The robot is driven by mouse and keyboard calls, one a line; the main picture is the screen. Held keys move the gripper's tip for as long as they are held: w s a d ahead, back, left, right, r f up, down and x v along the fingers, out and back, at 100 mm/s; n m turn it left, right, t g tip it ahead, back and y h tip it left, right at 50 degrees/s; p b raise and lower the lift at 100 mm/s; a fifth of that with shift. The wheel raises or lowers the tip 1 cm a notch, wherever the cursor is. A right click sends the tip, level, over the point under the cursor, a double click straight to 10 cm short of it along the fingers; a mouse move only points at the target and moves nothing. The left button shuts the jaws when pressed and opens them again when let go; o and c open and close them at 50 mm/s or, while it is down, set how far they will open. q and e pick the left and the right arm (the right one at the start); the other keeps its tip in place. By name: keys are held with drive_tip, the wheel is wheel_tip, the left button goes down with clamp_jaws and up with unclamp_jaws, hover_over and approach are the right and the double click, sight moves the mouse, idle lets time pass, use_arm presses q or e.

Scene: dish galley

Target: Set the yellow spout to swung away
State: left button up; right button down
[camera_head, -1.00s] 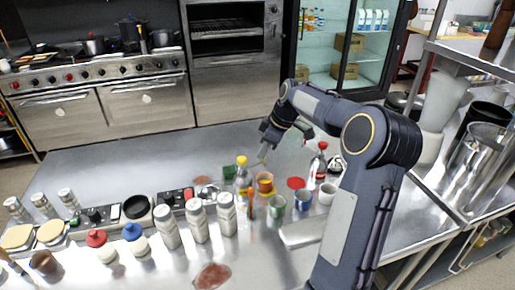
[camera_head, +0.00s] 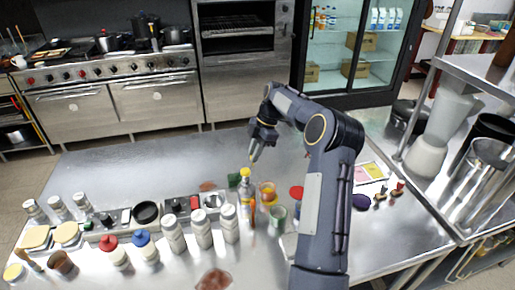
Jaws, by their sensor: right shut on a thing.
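My right gripper (camera_head: 255,150) reaches in from the right and hangs over the steel counter, pointing down. It is shut on a small thin yellowish piece (camera_head: 253,156), which looks like the yellow spout, though it is too small to be sure. Just below it in the picture stands a clear bottle with a yellow cap (camera_head: 245,172); I cannot tell whether the piece touches it. My gripper's fingers hide part of what they hold. My left gripper is not in view.
An orange and yellow cup (camera_head: 267,189), a green cup (camera_head: 278,215) and several white shakers (camera_head: 202,229) stand close by. My right arm hides part of the counter. The counter's far left (camera_head: 130,165) is clear.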

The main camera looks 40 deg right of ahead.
drive_tip(key=shift+w+a+n+g+p, duration=0.2)
drive_tip(key=shift+w+n+g+p, duration=0.15)
drive_tip(key=shift+n, duration=0.35)
drive_tip(key=c, duration=1.4)
unclamp_jaws()
drive_tip(key=shift+w, duration=0.1)
drive_tip(key=v, duration=0.8)
drive_tip(key=shift+f, duration=0.15)
